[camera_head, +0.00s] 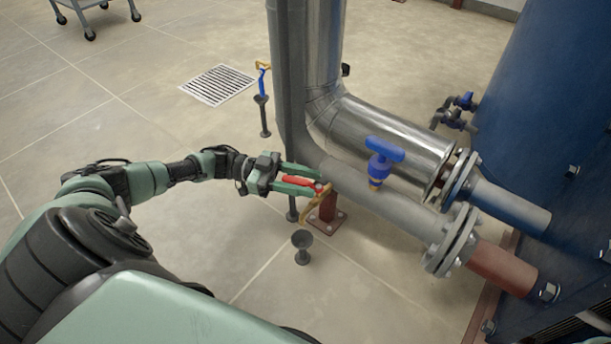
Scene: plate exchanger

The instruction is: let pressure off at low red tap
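The low red tap has a red handle (301,181) and a brass body and spout (316,209), low on the grey pipe beside its brown foot. A black funnel (302,244) stands on the floor below the spout. My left gripper (303,182) reaches in from the left, with its green fingers on either side of the red handle. The fingers are apart, but I cannot tell whether they press on the handle. The handle points left, away from the pipe, and its inner end is partly hidden by the fingers. My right gripper is not in view.
A blue-handled tap (382,153) stands on the grey pipe (385,200). A large silver pipe (385,140) runs behind it. Another blue tap (262,80) sits above a funnel near a floor grate (217,85). The blue exchanger (545,110) fills the right. Floor at left is open.

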